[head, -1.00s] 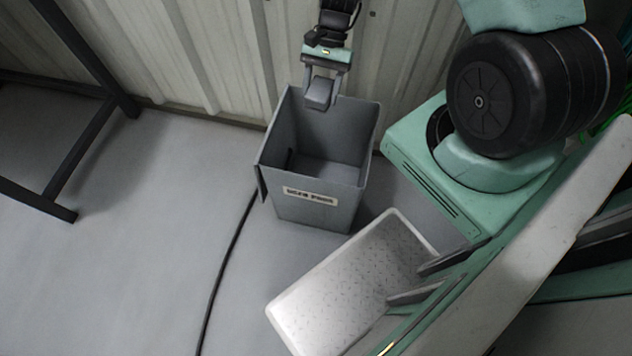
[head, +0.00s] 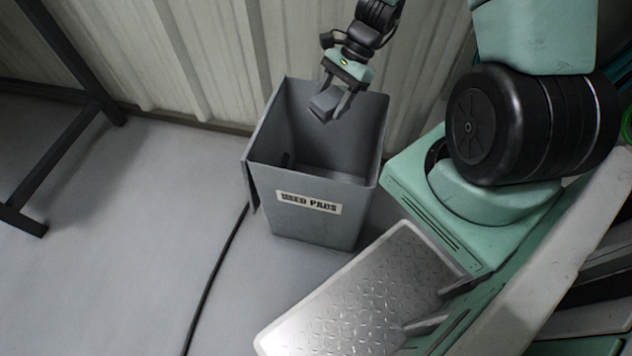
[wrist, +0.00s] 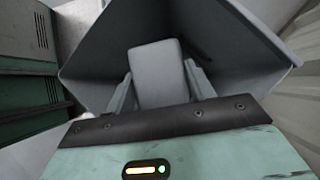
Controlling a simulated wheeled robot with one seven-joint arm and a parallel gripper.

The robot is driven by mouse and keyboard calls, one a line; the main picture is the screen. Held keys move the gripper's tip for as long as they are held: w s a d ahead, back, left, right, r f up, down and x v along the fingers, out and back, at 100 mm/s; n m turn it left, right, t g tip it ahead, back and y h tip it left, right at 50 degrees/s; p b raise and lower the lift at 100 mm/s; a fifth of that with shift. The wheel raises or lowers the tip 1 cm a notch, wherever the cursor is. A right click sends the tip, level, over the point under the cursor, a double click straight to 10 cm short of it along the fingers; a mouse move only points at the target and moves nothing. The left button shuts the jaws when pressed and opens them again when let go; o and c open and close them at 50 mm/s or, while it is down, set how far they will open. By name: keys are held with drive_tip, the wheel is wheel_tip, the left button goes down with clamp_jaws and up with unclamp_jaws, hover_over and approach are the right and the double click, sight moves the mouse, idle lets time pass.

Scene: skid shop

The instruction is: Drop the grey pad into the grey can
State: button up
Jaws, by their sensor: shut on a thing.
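The grey can (head: 258,190) is an open-topped box labelled "USED PADS", standing on the floor by the corrugated wall. My gripper (head: 332,104) is shut on the grey pad (head: 323,105), a small grey block. In the head view, the pad overlaps the can's opening near its back side. In the wrist view, the pad (wrist: 158,72) sits between the two fingers, with the can's inner walls (wrist: 235,45) around and behind it. The exact height of the pad against the rim is hard to tell.
A dark metal frame (head: 60,160) stands at the left. A black cable (head: 215,275) runs over the floor in front of the can. The corrugated wall (head: 225,60) is close behind it. Open floor (head: 120,260) lies at the left.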

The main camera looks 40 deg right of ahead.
drive_tip(key=shift+f+b, duration=1.8)
drive_tip(key=shift+f, duration=0.55)
drive_tip(key=o, duration=1.3)
drive_tip(key=shift+c, duration=0.2)
drive_tip(key=shift+r, duration=0.1)
drive_tip(key=p+v, duration=0.6)
drive_tip(key=v, duration=1.1)
drive_tip(key=shift+d+r, duration=0.1)
drive_tip(key=shift+d, duration=0.05)
